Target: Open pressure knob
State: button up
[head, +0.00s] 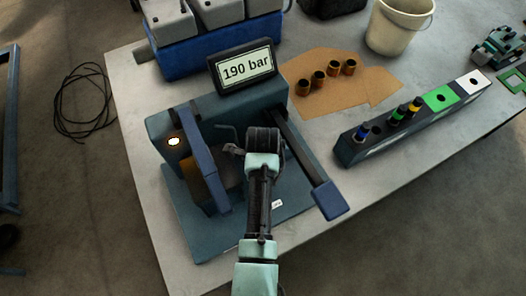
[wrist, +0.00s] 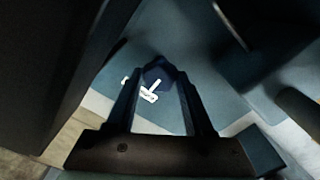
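The tester (head: 225,110) stands on the bench, and its display (head: 245,69) reads "190 bar". In the wrist view a small dark blue knob (wrist: 158,74) lies between or just beyond my fingertips, beside a white marking (wrist: 149,95) on the blue-grey base (wrist: 110,85). My gripper (wrist: 161,80) has its fingers apart, one on each side of the knob; I cannot tell whether they touch it. In the head view my arm hides the knob and the fingertips, and a white label (head: 277,204) shows on the base right of my arm.
A lever with a blue end (head: 329,200) sticks out right of my arm. A blue upright plate (head: 203,160) stands to its left. An injector rack (head: 410,125), brass-coloured parts (head: 319,78) on cardboard, and a bucket (head: 399,25) are farther right. The bench front (head: 180,265) is bare.

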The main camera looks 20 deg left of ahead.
grip_shut()
jog(key=shift+n, duration=0.3)
jog(key=n+p, duration=0.2)
jog(key=n, duration=0.1)
jog(key=shift+r+n, duration=0.1)
jog(key=shift+n, duration=0.2)
jog(key=n+p, duration=0.1)
jog(key=n, duration=0.3)
jog(key=shift+n, duration=0.3)
jog(key=n+p, duration=0.1)
jog(key=n, duration=0.3)
jog(key=shift+n+p, duration=0.45)
jog(key=shift+n, duration=2.05)
